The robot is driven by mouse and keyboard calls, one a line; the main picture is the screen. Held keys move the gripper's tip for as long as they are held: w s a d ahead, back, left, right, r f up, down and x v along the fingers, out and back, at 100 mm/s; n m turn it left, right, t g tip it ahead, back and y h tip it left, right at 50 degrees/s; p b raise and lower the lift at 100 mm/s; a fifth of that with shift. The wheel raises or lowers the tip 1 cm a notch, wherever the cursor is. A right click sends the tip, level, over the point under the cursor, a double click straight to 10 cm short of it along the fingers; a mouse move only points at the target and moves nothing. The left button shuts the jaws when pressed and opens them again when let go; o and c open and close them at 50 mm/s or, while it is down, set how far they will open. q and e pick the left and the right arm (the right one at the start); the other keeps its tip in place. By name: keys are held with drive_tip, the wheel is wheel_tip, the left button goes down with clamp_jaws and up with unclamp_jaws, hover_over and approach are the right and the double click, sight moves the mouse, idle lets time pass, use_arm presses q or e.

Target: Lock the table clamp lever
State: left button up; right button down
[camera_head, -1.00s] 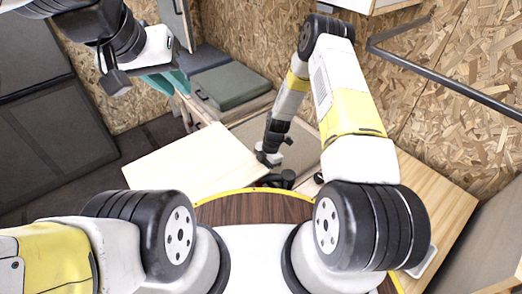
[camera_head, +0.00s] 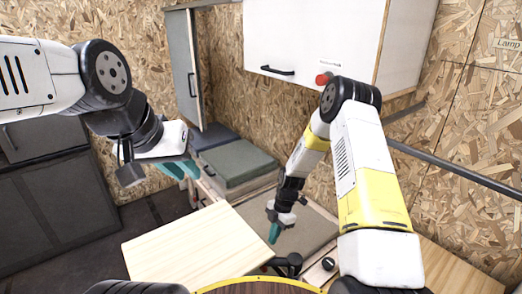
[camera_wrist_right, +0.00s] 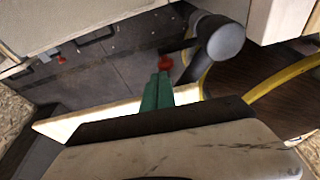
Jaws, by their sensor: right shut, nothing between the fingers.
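The pale wooden table top (camera_head: 195,245) lies in front of me in the head view; its edge strip shows in the right wrist view (camera_wrist_right: 75,122). In the right wrist view a small red part (camera_wrist_right: 165,62) sits just beyond my fingertips beside a grey post (camera_wrist_right: 226,40). It may be the clamp lever, but I cannot tell. My right gripper (camera_head: 274,233) points down at the table's right edge; its teal fingers are together and empty in the wrist view (camera_wrist_right: 157,92). My left gripper (camera_head: 180,169) hangs above and behind the table, its finger gap unclear.
Black round parts (camera_head: 288,262) lie right of the table top. A dark rail (camera_head: 455,165) runs along the right wall.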

drive_tip(key=s+d+r+m+t, duration=0.15)
drive_tip(key=r+m, duration=0.25)
drive_tip(key=r, duration=0.6)
drive_tip(key=s+d+r+m+t, duration=0.1)
drive_tip(key=d+r+m, duration=0.15)
drive_tip(key=r, duration=0.75)
drive_tip(key=s+d+r+m+t, duration=0.15)
drive_tip(key=r+m, duration=0.25)
drive_tip(key=r, duration=0.6)
drive_tip(key=s+d+r+m+t, duration=0.2)
drive_tip(key=s+r+m, duration=0.5)
drive_tip(key=r, duration=0.3)
drive_tip(key=shift+s+h, duration=0.4)
drive_tip(key=shift+s, duration=0.2)
drive_tip(key=c, duration=2.1)
unclamp_jaws()
drive_tip(key=s+r+m, duration=0.1)
drive_tip(key=s+m, duration=0.1)
drive_tip(key=s, duration=0.1)
drive_tip(key=s+d+r+m+t, duration=0.1)
drive_tip(key=s+m, duration=0.1)
drive_tip(key=s, duration=0.1)
drive_tip(key=s+r+m+t, duration=0.1)
drive_tip(key=s+r+m, duration=0.1)
drive_tip(key=s, duration=0.1)
drive_tip(key=shift+s+d, duration=0.15)
drive_tip(key=shift+s, duration=0.05)
drive_tip(key=o, duration=0.7)
drive_tip(key=shift+s+r+m, duration=0.1)
drive_tip(key=shift+s+m, duration=0.15)
